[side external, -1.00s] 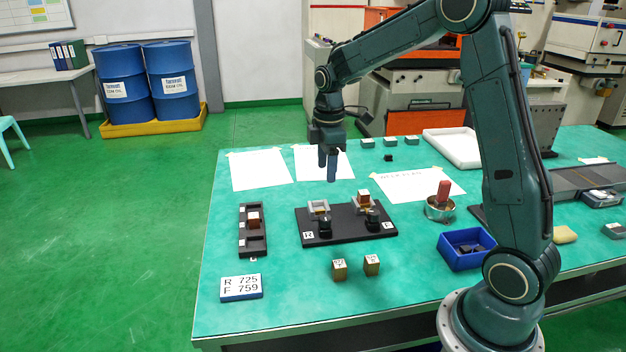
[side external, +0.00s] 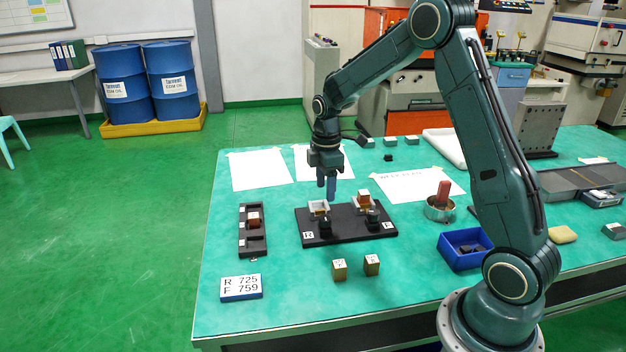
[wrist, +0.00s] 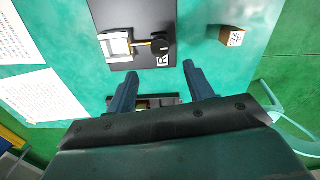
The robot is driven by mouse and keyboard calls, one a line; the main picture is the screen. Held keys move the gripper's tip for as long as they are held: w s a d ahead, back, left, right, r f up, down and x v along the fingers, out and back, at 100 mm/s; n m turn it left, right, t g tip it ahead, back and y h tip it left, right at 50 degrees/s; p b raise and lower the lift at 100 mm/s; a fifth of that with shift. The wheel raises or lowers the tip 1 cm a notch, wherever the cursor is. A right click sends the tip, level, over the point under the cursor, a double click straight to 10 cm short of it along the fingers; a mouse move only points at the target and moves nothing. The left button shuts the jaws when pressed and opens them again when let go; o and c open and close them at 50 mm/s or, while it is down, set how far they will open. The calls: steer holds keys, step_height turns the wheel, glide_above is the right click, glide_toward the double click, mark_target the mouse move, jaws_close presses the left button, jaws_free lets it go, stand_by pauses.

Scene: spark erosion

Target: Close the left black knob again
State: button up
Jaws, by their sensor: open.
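The left black knob (side external: 325,228) sits at the front of a small grey vise (side external: 319,207) on the black board, beside the letter R. In the wrist view the knob (wrist: 160,46) joins the vise by a brass screw. The left vise looks empty of any block. The right black knob (side external: 373,219) fronts a second vise that holds a copper-coloured block (side external: 363,196). My gripper (side external: 326,190) is open and empty, pointing down above the back of the left vise, apart from the knob. Its two fingers (wrist: 160,73) also show in the wrist view.
A dark slotted rack (side external: 241,238) with a brownish block stands left of the board. Two brass-coloured blocks (side external: 340,269) and a number plate (side external: 241,287) lie in front. A metal cup (side external: 438,213) and blue bin (side external: 443,252) stand right. Paper sheets lie behind.

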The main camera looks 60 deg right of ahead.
mark_target(325, 218)
step_height(325, 218, down, 9)
steer(key=shift+f, duration=0.2)
stand_by(0.3)
steer(key=shift+c, duration=0.2)
steer(key=c, duration=0.9)
